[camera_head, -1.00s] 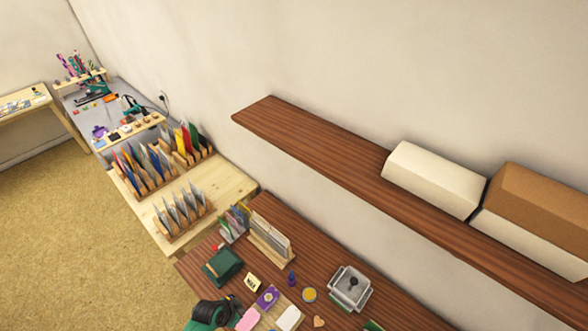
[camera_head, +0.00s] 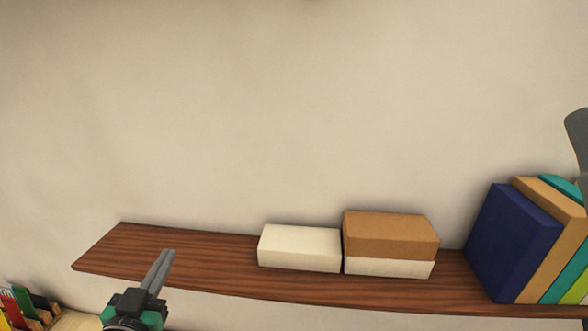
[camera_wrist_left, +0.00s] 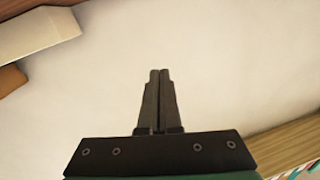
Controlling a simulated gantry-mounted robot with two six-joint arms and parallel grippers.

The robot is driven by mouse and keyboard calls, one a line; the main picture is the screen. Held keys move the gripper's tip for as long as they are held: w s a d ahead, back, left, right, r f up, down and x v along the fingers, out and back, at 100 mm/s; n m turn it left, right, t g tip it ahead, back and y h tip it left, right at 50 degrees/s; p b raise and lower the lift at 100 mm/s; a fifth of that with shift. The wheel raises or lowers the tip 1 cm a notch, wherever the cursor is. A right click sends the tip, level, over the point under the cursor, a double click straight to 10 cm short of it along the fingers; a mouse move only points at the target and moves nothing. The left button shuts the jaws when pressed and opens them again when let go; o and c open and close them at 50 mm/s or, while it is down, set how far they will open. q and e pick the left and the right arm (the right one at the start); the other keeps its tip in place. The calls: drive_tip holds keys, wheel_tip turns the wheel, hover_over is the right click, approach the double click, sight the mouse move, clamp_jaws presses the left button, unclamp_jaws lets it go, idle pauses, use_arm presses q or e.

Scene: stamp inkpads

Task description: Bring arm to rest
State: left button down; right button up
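My left gripper (camera_head: 167,256) rises from the bottom left of the head view, in front of the left part of the wooden shelf. Its two grey fingers point up and lie close together. In the left wrist view the fingers (camera_wrist_left: 159,76) are also together, with nothing between them. My right gripper cannot be made out; only a grey piece (camera_head: 578,140) shows at the right edge of the head view.
The shelf (camera_head: 215,268) holds a cream box (camera_head: 300,248), a brown box (camera_head: 390,237) on a pale one, and several books (camera_head: 512,240). Dividers (camera_head: 22,305) show at lower left. The wall (camera_head: 290,110) above is bare. A wooden surface (camera_wrist_left: 285,145) shows in the wrist view.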

use_arm(q)
drive_tip(key=s+d+r+t+h, duration=0.1)
drive_tip(key=s+r, duration=0.4)
drive_tip(key=r, duration=0.5)
drive_tip(key=s+d+r+t+h+p, duration=0.1)
drive_tip(key=s+d+r+t, duration=0.3)
drive_tip(key=r, duration=0.7)
drive_tip(key=s+d+r+t+h, duration=0.1)
drive_tip(key=s+d+r+t, duration=0.2)
drive_tip(key=s+r, duration=0.5)
wheel_tip(320, 180, up, 3)
drive_tip(key=shift+s+d+f+t+h, duration=0.15)
drive_tip(key=shift+t+h, duration=0.15)
drive_tip(key=shift+t, duration=0.4)
wheel_tip(320, 180, down, 47)
drive_tip(key=b, duration=4.6)
drive_tip(key=shift+b, duration=0.3)
